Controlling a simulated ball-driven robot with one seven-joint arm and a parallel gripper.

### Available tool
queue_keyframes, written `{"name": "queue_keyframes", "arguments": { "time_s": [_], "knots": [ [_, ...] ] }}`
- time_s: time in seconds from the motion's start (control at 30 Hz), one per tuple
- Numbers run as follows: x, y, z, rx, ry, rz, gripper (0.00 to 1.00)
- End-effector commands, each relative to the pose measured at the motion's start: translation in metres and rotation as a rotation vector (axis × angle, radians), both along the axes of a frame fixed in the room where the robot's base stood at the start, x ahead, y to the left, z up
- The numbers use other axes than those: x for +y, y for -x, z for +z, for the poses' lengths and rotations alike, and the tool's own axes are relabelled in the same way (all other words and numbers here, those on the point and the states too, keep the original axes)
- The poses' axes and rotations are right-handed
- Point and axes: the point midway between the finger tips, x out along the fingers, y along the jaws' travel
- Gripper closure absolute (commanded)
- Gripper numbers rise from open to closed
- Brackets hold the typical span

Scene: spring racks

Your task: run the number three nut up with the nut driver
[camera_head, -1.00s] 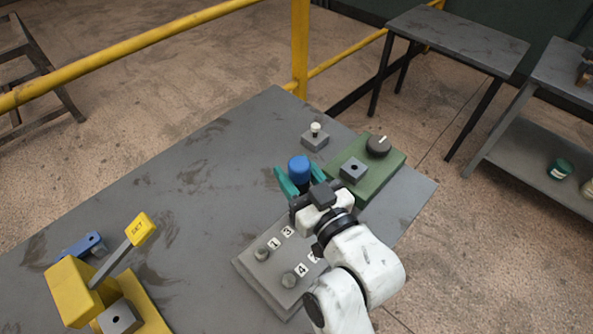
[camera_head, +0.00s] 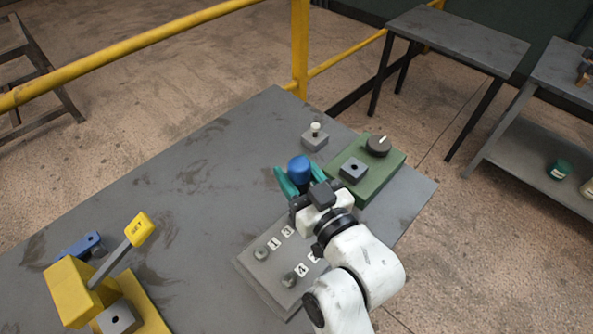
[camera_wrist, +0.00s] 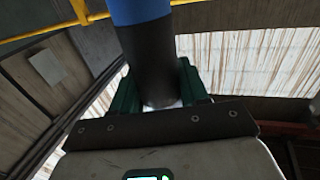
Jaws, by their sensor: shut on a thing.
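The nut driver (camera_head: 299,168) has a blue handle and stands roughly upright in my gripper (camera_head: 294,182). In the wrist view, its blue and dark shaft (camera_wrist: 153,55) rises between the green fingers of my gripper (camera_wrist: 160,95), which are shut on it. The grey nut plate (camera_head: 249,270) lies in front of my gripper, with number labels 1, 3 and 4 showing. I cannot make out the number three nut; my arm covers that side of the plate. The driver's lower end is hidden.
A green block (camera_head: 385,177) with a dark knob stands behind my gripper. A yellow lever stand (camera_head: 72,288) and a blue piece (camera_head: 80,246) are at the left. The middle-left bench is clear.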

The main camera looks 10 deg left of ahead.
Motion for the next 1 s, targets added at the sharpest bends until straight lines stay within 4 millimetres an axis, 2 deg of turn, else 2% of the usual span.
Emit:
{"name": "queue_keyframes", "arguments": {
  "time_s": [0.03,0.27,1.0],
  "knots": [
    [0.000,0.000,-0.005,0.009,0.004,0.001,1.00],
    [0.000,0.000,-0.003,0.011,0.006,0.001,1.00],
    [0.000,0.000,0.046,0.000,0.000,0.000,1.00]
  ]
}}
